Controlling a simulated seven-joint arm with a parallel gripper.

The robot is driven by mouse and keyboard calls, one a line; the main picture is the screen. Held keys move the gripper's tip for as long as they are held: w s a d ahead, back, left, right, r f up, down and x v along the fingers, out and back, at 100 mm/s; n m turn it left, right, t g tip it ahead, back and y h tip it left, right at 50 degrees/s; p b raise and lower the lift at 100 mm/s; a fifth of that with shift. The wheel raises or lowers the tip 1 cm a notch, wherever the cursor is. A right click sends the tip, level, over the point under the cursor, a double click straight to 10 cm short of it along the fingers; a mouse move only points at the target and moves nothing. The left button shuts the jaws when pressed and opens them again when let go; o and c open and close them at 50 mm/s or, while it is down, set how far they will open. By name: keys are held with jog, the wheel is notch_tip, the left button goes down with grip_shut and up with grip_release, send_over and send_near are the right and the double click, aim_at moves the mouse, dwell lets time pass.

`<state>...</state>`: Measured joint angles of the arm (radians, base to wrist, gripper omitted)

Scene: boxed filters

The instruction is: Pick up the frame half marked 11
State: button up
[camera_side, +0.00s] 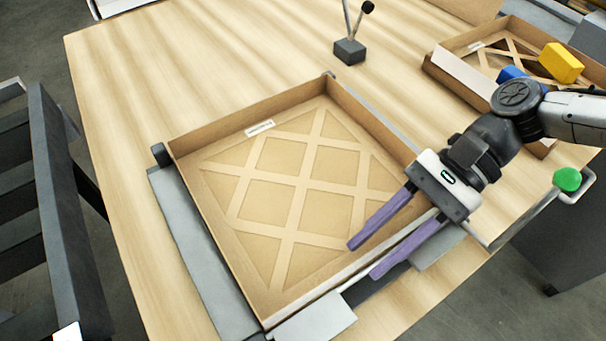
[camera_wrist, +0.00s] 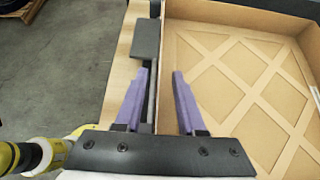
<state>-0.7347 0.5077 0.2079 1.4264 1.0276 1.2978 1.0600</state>
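A shallow brown cardboard frame half (camera_side: 215,187) with a crossed lattice lies on the table, held in a grey metal fixture. A white label (camera_side: 259,127) sits at its far wall; its print is too small to read, so I cannot confirm the 11. My gripper (camera_side: 364,260) is open and empty at the frame half's near right side. One purple finger is over the inside and the other is outside the wall. The wrist view shows the fingers (camera_wrist: 160,72) apart, with the frame half (camera_wrist: 214,42) mostly to the right. Contact with the wall cannot be told.
Another cardboard tray (camera_side: 452,79) at the upper right holds a yellow block (camera_side: 561,63) and a blue block (camera_side: 511,74). A small dark box with levers (camera_side: 350,51) stands behind the frame half. A green button (camera_side: 567,179) is at the right table edge. The table's left is clear.

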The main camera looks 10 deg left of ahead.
grip_shut()
dwell(1.4)
